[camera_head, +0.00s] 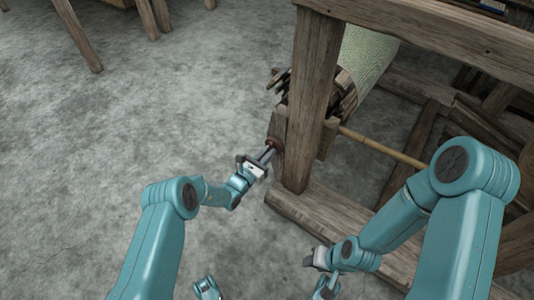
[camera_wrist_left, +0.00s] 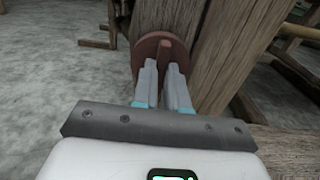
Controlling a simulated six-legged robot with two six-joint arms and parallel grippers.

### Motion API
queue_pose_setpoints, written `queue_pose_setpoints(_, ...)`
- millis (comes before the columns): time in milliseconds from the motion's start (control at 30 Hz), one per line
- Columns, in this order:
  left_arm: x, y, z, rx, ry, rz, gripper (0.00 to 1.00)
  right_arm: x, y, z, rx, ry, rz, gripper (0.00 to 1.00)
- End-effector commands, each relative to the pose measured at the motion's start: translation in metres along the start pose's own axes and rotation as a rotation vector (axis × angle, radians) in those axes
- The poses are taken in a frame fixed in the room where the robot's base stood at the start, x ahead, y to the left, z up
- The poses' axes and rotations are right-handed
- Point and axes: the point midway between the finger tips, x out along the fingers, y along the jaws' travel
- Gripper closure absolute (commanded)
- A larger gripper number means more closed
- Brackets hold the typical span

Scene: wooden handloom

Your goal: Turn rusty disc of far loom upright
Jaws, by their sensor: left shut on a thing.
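The rusty disc (camera_head: 273,143) sits at the side of the loom's wooden post in the head view. In the left wrist view the rusty disc (camera_wrist_left: 157,50) is a reddish-brown round plate standing against a wooden piece. My left gripper (camera_head: 268,153) reaches it from the left. In the wrist view my left gripper (camera_wrist_left: 166,72) has its two fingers on the disc, shut on it, and they hide its lower middle part. My right gripper (camera_head: 318,260) is low, near the loom's bottom beam, apart from the disc; its finger state is unclear.
The loom's thick upright post (camera_head: 309,105) stands just right of the disc. A bottom beam (camera_head: 330,232) runs along the floor. A roll of pale green cloth (camera_head: 362,58) and a light wooden rod (camera_head: 380,147) lie behind the post.

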Motion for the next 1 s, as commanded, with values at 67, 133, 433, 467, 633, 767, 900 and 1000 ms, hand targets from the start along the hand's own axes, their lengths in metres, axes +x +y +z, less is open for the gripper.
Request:
queue_pose_setpoints(67, 0.000, 0.001, 0.001, 0.008, -0.002, 0.002, 1.00, 0.000, 0.000, 0.000, 0.000, 0.000, 0.000, 0.60)
queue_pose_setpoints(133, 0.000, 0.001, 0.001, 0.010, -0.002, 0.002, 1.00, 0.000, 0.000, 0.000, 0.000, -0.001, 0.000, 0.60)
queue_pose_setpoints(433, 0.000, 0.001, 0.001, 0.011, -0.002, 0.001, 0.84, 0.000, 0.000, 0.000, 0.000, 0.000, 0.000, 0.60)
queue_pose_setpoints(467, 0.000, 0.001, 0.001, 0.010, -0.002, 0.001, 0.74, 0.000, 0.000, 0.000, 0.000, 0.000, 0.000, 0.60)
queue_pose_setpoints(633, 0.000, 0.001, 0.001, 0.009, -0.001, 0.001, 0.62, 0.000, 0.000, 0.000, 0.000, 0.000, 0.000, 0.60)
queue_pose_setpoints(767, 0.000, 0.000, 0.000, 0.009, -0.001, 0.000, 0.62, 0.000, 0.000, 0.000, 0.000, 0.000, 0.000, 0.60)
queue_pose_setpoints(900, -0.008, 0.001, 0.002, 0.007, 0.002, 0.001, 0.62, -0.007, -0.002, 0.002, 0.002, -0.009, 0.000, 0.60)
queue_pose_setpoints(1000, -0.026, 0.001, 0.004, 0.004, 0.004, 0.003, 0.62, -0.018, -0.006, 0.008, 0.007, -0.031, 0.001, 0.60)
